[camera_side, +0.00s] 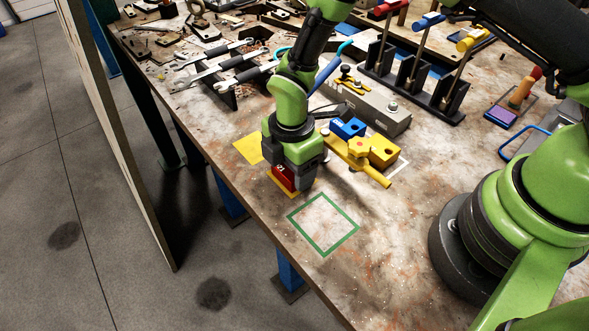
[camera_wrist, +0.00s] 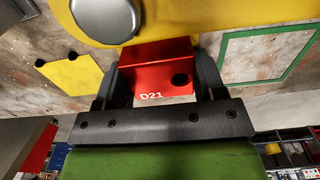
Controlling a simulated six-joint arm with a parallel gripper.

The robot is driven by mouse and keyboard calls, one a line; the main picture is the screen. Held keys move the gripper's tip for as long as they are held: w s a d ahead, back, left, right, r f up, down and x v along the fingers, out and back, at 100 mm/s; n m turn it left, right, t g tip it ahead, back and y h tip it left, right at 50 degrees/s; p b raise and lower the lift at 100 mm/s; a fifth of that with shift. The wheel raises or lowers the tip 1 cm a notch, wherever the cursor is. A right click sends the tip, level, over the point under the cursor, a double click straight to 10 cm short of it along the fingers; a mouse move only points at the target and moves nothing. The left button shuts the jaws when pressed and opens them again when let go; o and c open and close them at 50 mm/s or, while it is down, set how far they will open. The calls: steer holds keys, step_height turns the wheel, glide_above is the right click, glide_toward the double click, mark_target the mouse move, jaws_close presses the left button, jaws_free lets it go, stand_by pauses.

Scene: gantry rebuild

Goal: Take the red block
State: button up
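The red block (camera_side: 283,178) is low between the fingers of my gripper (camera_side: 294,172), near the front edge of the workbench. In the wrist view the red block (camera_wrist: 155,72) shows the marking D21 and a dark round hole. The dark fingers of my gripper (camera_wrist: 163,85) lie along both sides of it with no clear gap, so it looks shut on the block. In the side view a strip of yellow shows just under the block; the gripper hides part of the block there.
A green square outline (camera_side: 357,225) lies on the bench in front, empty. A yellow patch (camera_side: 247,149) lies left of my gripper. A yellow fixture (camera_side: 383,152) with a star knob and a blue block (camera_side: 347,127) stand close right. Wrenches (camera_side: 222,65) lie behind.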

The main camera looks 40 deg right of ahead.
steer(key=shift+r, duration=3.75)
